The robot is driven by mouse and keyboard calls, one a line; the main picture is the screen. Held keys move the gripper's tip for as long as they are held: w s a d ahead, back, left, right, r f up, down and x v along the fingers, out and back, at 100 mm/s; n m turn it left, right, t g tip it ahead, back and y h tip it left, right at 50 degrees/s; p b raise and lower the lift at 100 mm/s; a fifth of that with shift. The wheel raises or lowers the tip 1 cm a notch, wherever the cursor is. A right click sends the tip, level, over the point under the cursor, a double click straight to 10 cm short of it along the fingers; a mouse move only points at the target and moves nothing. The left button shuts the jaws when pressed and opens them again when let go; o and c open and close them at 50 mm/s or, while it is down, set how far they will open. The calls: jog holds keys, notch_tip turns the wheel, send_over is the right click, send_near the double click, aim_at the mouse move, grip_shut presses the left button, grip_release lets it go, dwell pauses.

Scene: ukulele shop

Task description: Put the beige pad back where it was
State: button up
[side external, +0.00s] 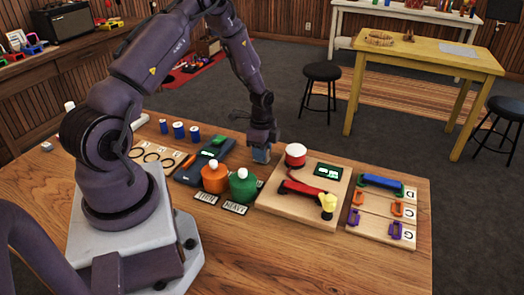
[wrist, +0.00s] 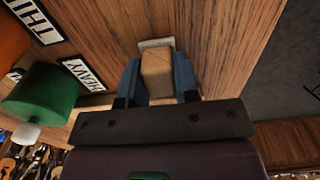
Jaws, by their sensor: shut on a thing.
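The beige pad (wrist: 157,72) sits between the two blue fingers of my gripper (wrist: 158,88) in the wrist view. A paler, grey-beige edge shows at its far end. My gripper is shut on it. In the side view my gripper (side external: 261,154) points down near the far edge of the table, between the dark blue tray (side external: 190,172) and the wooden board (side external: 272,200). The pad is mostly hidden there by the fingers. I cannot tell whether it touches the table.
An orange jar (side external: 215,179) and a green jar (side external: 243,186) stand close by with THIN and HEAVY labels. The board carries a red-and-white round piece (side external: 295,155) and a red bar. A rack with coloured clamps (side external: 381,182) is at right. Bare tabletop (side external: 330,262) lies in front.

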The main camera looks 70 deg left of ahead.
jog(key=shift+f, duration=0.15)
jog(key=o, duration=0.9)
